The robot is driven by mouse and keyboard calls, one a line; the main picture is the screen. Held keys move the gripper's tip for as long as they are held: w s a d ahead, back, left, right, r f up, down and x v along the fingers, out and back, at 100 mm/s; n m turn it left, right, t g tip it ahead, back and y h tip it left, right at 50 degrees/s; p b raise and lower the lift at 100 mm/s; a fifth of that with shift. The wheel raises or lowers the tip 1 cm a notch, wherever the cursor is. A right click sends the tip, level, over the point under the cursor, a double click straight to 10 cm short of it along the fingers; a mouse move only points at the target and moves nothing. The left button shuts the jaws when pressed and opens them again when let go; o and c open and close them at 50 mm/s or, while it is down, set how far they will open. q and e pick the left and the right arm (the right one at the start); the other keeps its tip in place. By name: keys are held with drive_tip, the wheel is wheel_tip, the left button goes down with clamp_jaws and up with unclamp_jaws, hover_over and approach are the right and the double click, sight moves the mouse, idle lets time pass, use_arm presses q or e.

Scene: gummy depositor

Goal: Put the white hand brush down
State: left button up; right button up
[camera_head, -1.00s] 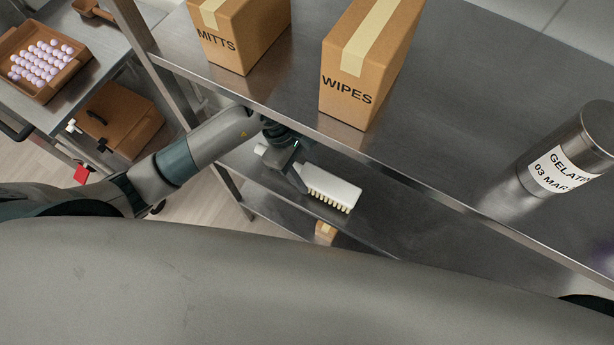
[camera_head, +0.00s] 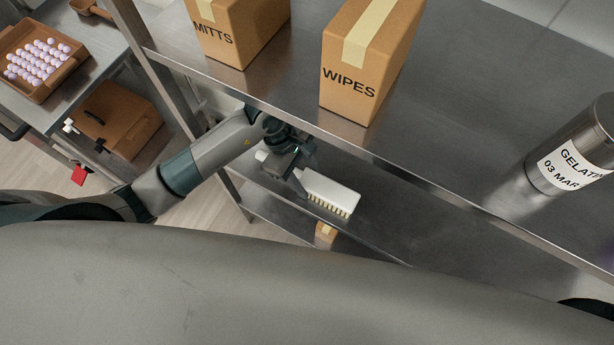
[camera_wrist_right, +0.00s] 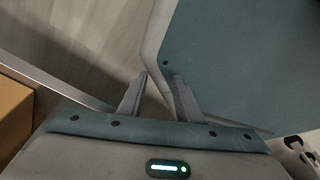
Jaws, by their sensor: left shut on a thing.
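The white hand brush (camera_head: 330,191) is in the head view, at the middle shelf of the steel rack, below the top shelf's front edge. Its pale bristles point down and toward me. My left gripper (camera_head: 296,178) is shut on the brush near its handle end, which shows partly behind the fingers. I cannot tell whether the bristles touch the shelf (camera_head: 375,215). My right gripper (camera_wrist_right: 158,95) shows in the right wrist view, with its two fingers apart and nothing between them.
On the top shelf (camera_head: 455,120) stand a MITTS box (camera_head: 235,35), a WIPES box (camera_head: 350,90) and a gelatin canister (camera_head: 575,160). A small box (camera_head: 326,235) sits on a lower shelf. A side table at left holds a tray of gummies (camera_head: 40,85). The middle shelf right of the brush looks clear.

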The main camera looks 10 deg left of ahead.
sight(297, 172)
use_arm(q)
drive_tip(key=o, duration=1.1)
drive_tip(key=shift+o, duration=0.5)
use_arm(e)
drive_tip(key=shift+w+a+r, duration=0.1)
drive_tip(key=shift+w+r, duration=0.05)
drive_tip(key=shift+w, duration=0.5)
use_arm(q)
drive_tip(key=shift+r, duration=0.1)
drive_tip(key=shift+v, duration=0.9)
drive_tip(key=b+v, duration=0.1)
drive_tip(key=v, duration=0.3)
drive_tip(key=shift+w+a+r, duration=0.1)
drive_tip(key=shift+r, duration=0.05)
drive_tip(key=shift+a+r+b, duration=0.2)
drive_tip(key=shift+r+b, duration=0.15)
drive_tip(key=shift+r, duration=0.15)
use_arm(e)
drive_tip(key=shift+t, duration=0.7)
drive_tip(key=w, duration=0.1)
drive_tip(key=w+a, duration=0.1)
drive_tip(key=w, duration=0.1)
drive_tip(key=w+a, duration=0.1)
drive_tip(key=shift+w+r, duration=0.25)
